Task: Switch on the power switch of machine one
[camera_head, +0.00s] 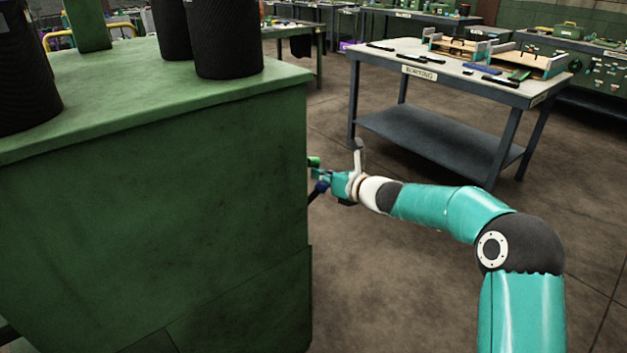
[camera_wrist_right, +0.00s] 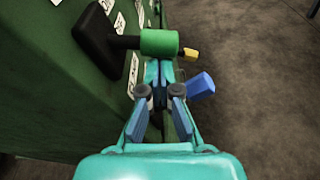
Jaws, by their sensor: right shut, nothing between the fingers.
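Machine one appears to be the large green cabinet (camera_head: 160,220) filling the left of the head view, though no name on it is readable. In the right wrist view, a black block with a rod (camera_wrist_right: 98,42) stands out from its side and carries a green cylinder (camera_wrist_right: 159,42) with a small yellow tip (camera_wrist_right: 190,53). A blue piece (camera_wrist_right: 201,85) is right of the fingers. I cannot tell which part is the power switch. My right gripper (camera_wrist_right: 157,70) is shut and empty, its tips just below the green cylinder; contact is unclear. My left gripper is out of view.
White labels (camera_wrist_right: 119,22) mark the cabinet's side. Black cylinders (camera_head: 228,40) stand on its top. A grey workbench (camera_head: 428,88) with trays and tools stands at the back right. The floor between the cabinet and the bench is clear.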

